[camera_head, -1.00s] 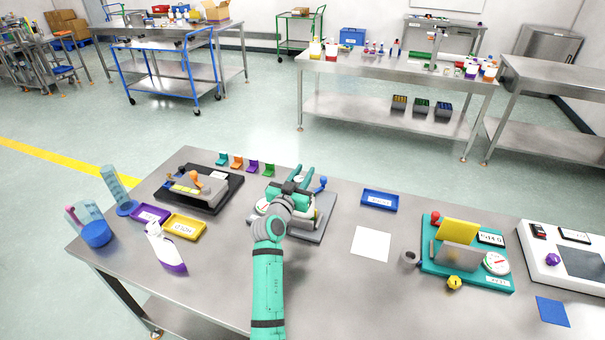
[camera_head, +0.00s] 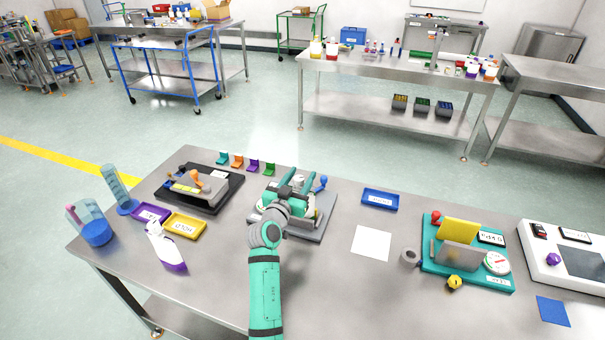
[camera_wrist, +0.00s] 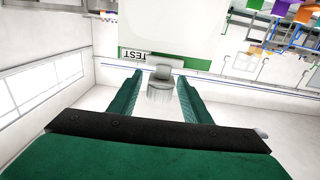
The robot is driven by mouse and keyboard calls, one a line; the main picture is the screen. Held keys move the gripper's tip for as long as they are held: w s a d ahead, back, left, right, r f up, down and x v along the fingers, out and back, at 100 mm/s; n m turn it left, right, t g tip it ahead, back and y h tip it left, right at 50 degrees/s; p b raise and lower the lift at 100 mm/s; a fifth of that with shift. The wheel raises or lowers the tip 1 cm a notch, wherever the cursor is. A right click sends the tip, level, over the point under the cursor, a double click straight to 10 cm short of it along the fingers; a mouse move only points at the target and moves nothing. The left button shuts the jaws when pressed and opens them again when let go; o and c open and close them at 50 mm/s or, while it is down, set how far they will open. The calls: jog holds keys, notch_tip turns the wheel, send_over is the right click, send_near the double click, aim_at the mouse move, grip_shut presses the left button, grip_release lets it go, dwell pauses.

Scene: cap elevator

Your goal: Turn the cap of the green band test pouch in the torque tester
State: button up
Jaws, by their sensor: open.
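The torque tester (camera_head: 313,232) is a grey plate with fixtures and a blue knob, at the middle of the table in the head view. My gripper (camera_wrist: 160,76) is over it, largely hiding what it holds. In the wrist view the test pouch (camera_wrist: 200,28) is a pale sheet with a green band (camera_wrist: 190,62) and a TEST label. Its light grey ribbed cap (camera_wrist: 160,86) lies between my two green fingers. The fingers are open, one on each side, with visible gaps to the cap. In the head view the pouch and cap cannot be made out behind my gripper.
To the right are a blue tray (camera_head: 380,200), a white sheet (camera_head: 371,244) and a teal-based device (camera_head: 432,265). The table front is clear.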

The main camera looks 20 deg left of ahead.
aim_at(296, 183)
jog(key=s, duration=0.8)
jog(key=shift+s+a, duration=0.1)
jog(key=shift+a, duration=0.25)
jog(key=shift+s+a, duration=0.1)
jog(key=shift+s, duration=0.05)
